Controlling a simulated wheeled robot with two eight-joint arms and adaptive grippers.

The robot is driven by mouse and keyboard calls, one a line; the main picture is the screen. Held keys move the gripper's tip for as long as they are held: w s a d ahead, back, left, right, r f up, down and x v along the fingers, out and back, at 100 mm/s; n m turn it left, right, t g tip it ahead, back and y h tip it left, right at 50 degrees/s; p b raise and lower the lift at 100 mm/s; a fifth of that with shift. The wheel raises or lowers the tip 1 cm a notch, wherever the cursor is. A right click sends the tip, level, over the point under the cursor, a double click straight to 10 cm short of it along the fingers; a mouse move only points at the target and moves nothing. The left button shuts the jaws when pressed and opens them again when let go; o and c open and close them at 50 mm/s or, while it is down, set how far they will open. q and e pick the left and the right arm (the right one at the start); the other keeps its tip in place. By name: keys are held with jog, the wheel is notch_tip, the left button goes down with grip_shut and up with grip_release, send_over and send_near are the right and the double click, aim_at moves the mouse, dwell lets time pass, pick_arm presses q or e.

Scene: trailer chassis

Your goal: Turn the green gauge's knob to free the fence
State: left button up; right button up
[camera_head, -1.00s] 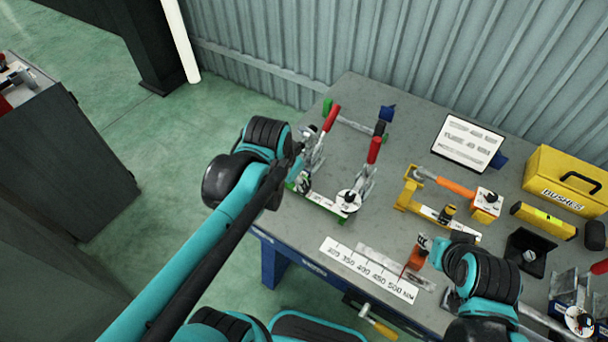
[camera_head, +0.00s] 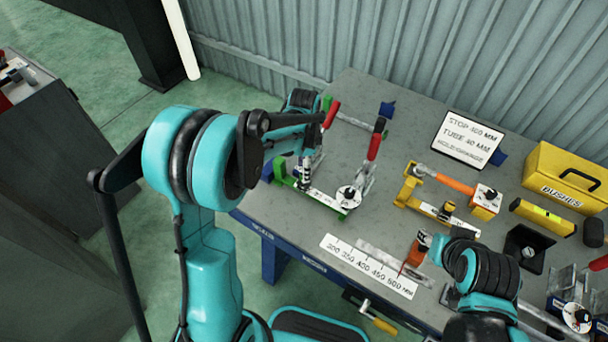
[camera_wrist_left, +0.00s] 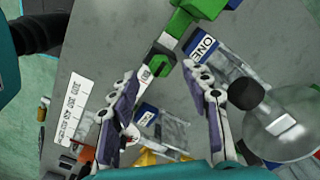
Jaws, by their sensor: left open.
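The green gauge (camera_head: 322,199) lies on the bench, a bar with green ends. In the left wrist view its bar (camera_wrist_left: 148,77) runs up to a green block (camera_wrist_left: 201,8), and a small dark knob with a green part (camera_wrist_left: 160,66) sits on the bar. My left gripper (camera_head: 307,178) is over the gauge's left part in the head view; its fingers are small and partly merge with the gauge there. In the left wrist view the left gripper (camera_wrist_left: 164,84) is open, its two fingers apart with the knob showing between their tips. I cannot make out my right gripper's fingers.
Red-handled clamps (camera_head: 374,146) stand beside the green gauge. A yellow gauge with an orange handle (camera_head: 455,184), a sign (camera_head: 467,139), a yellow box (camera_head: 568,181) and a scale strip (camera_head: 368,266) share the bench (camera_head: 400,110). My right arm is over the front right.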

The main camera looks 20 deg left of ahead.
pick_arm(q)
jog(key=shift+f+b, duration=0.35)
jog(key=shift+f, duration=1.25)
grip_shut()
